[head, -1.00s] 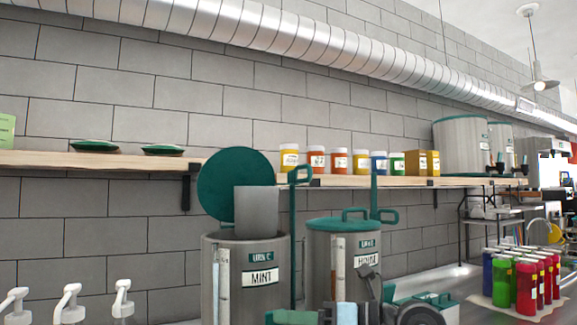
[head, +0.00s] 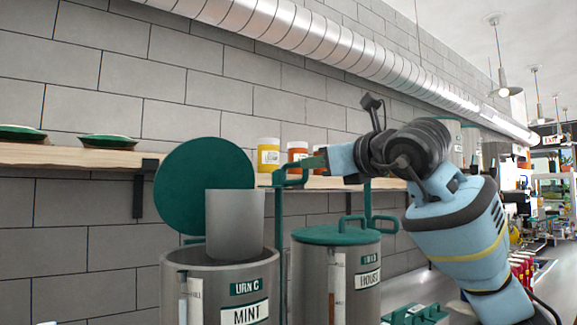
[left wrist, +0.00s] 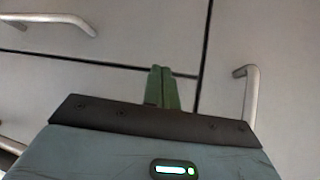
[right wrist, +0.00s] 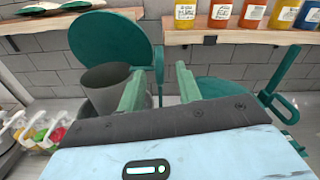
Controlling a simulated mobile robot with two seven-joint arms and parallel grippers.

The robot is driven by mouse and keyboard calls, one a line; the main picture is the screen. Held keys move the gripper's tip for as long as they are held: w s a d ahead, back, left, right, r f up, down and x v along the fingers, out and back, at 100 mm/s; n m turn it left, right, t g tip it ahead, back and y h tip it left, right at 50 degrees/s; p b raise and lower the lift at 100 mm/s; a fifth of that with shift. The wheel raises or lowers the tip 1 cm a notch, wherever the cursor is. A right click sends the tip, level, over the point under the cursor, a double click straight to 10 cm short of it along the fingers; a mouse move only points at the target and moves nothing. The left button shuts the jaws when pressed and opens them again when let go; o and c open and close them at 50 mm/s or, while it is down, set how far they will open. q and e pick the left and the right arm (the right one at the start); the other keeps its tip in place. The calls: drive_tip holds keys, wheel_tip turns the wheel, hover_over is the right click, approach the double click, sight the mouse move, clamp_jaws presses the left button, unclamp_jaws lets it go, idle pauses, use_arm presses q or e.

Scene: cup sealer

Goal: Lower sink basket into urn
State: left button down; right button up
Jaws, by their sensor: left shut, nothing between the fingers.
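The sink basket (head: 235,222), a plain grey cylinder, stands partly above the mouth of the MINT urn, labelled URN C (head: 215,290). The urn's round green lid (head: 203,190) is tipped up behind it. A green post with a hooked top (head: 279,215) stands just right of the basket. My right gripper (head: 303,166) is level with this hook. In the right wrist view its fingers (right wrist: 160,68) are open, with the post (right wrist: 158,72) showing between them and the basket (right wrist: 103,88) behind the left finger. Contact is unclear. My left gripper (left wrist: 162,72) is shut and empty, facing drawer fronts.
A closed HOUSE urn (head: 335,275) with a green lid stands to the right, with another green handle (head: 380,217) beside it. A wooden shelf (head: 60,155) with green dishes and jars (head: 268,157) runs behind. Drawer handles (left wrist: 250,95) lie near my left gripper.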

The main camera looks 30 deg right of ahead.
sight(297, 164)
drive_tip(key=shift+w+a, duration=0.15)
drive_tip(key=shift+w, duration=1.8)
drive_tip(key=shift+w+a, duration=0.15)
drive_tip(key=shift+w, duration=1.75)
clamp_jaws()
